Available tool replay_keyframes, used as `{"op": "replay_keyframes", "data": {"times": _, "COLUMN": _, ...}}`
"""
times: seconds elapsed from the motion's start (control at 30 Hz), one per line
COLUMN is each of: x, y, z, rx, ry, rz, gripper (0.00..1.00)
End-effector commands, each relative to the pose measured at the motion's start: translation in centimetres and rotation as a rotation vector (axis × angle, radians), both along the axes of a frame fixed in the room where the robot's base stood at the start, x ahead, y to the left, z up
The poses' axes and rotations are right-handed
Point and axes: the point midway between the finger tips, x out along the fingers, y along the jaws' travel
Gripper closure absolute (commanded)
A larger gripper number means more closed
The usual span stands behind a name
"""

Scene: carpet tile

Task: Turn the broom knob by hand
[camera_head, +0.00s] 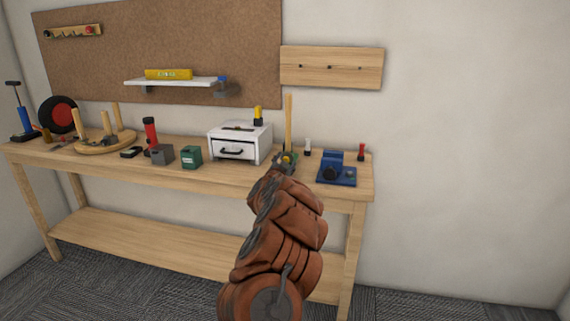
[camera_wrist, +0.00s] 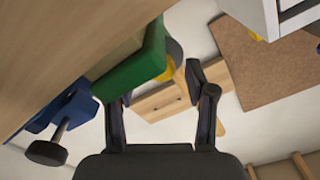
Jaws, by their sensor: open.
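A small green block (camera_head: 278,156) with a yellow part (camera_head: 287,158) stands near the right end of the workbench, partly hidden by my arm. A wooden stick (camera_head: 289,120) rises upright there. In the wrist view the green block (camera_wrist: 140,62) lies ahead of the left finger, and the yellow part (camera_wrist: 167,70), likely the knob, shows beside it, beyond the fingertips, with a dark piece beside it. My gripper (camera_wrist: 160,87) is open and empty, its fingers apart. In the head view my gripper (camera_head: 284,165) is small and its contact with the block cannot be told.
A blue vise (camera_head: 337,168) stands close to the right. A white drawer box (camera_head: 240,142) stands to the left, with a green box (camera_head: 191,157) beyond it. A wooden peg rail (camera_head: 332,67) hangs on the wall. The workbench (camera_head: 225,178) front edge is largely clear.

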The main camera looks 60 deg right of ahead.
Motion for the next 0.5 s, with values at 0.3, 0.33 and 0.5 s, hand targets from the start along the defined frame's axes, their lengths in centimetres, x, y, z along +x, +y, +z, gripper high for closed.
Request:
{"op": "replay_keyframes", "data": {"times": 0.3, "x": -0.1, "y": 0.3, "z": 0.0, "rx": 0.001, "ry": 0.0, "rz": 0.001, "gripper": 0.45}}
{"op": "replay_keyframes", "data": {"times": 0.33, "x": -0.2, "y": 0.4, "z": 0.0, "rx": 0.002, "ry": 0.001, "rz": 0.001, "gripper": 0.45}}
{"op": "replay_keyframes", "data": {"times": 0.5, "x": -0.7, "y": 1.6, "z": 0.0, "rx": 0.003, "ry": -0.002, "rz": 0.0, "gripper": 0.45}}
